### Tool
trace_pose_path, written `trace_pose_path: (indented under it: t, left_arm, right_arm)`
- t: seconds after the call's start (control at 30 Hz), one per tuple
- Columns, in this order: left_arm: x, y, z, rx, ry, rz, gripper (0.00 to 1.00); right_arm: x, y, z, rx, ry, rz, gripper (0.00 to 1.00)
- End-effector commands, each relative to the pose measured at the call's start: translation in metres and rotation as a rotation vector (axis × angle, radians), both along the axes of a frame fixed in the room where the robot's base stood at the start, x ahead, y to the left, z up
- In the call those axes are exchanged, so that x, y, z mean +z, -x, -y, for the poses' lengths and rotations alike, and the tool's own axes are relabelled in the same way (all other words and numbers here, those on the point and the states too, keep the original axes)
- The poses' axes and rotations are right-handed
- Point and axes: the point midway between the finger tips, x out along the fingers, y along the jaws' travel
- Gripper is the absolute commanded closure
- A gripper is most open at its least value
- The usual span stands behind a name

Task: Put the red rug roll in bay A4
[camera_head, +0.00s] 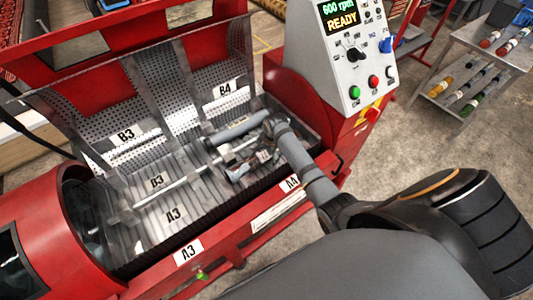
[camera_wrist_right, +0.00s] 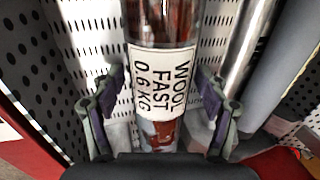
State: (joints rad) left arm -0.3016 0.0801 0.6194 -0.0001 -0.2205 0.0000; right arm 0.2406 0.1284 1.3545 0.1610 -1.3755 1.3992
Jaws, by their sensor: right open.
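The red rug roll (camera_wrist_right: 163,22) lies in a perforated metal bay in the right wrist view, with a white label reading WOOL FAST 0.6 KG. My right gripper (camera_wrist_right: 158,108) is open, one finger on each side of the roll, and I see no clear grip on it. In the head view my right gripper (camera_head: 246,166) is down inside the machine, just behind the A4 label (camera_head: 289,183). The arm and gripper hide much of that bay. My left gripper is not in view.
The red machine has metal dividers and bays labelled A3 (camera_head: 188,251), B3 (camera_head: 126,135) and B4 (camera_head: 226,89). A control panel (camera_head: 355,55) reading READY stands behind it on the right. A shelf rack (camera_head: 480,50) with several rolls stands at the far right.

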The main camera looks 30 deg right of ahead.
Motion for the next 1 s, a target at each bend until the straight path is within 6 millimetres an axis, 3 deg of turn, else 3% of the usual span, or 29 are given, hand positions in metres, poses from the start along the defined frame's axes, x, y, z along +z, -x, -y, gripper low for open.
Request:
trace_pose_path:
  t: [0.17,0.6,0.77,1.0]
  left_arm:
    - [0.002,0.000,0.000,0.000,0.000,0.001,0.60]
    - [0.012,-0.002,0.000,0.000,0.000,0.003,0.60]
    - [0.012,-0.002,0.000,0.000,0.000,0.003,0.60]
    - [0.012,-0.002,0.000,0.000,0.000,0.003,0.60]
  right_arm:
    - [0.010,0.001,0.000,0.000,0.000,0.002,0.25]
    - [0.103,0.022,0.004,0.000,0.002,0.003,0.25]
    - [0.116,0.026,0.004,0.000,-0.001,0.000,0.25]
    - [0.118,0.026,0.004,0.000,-0.001,0.000,0.25]
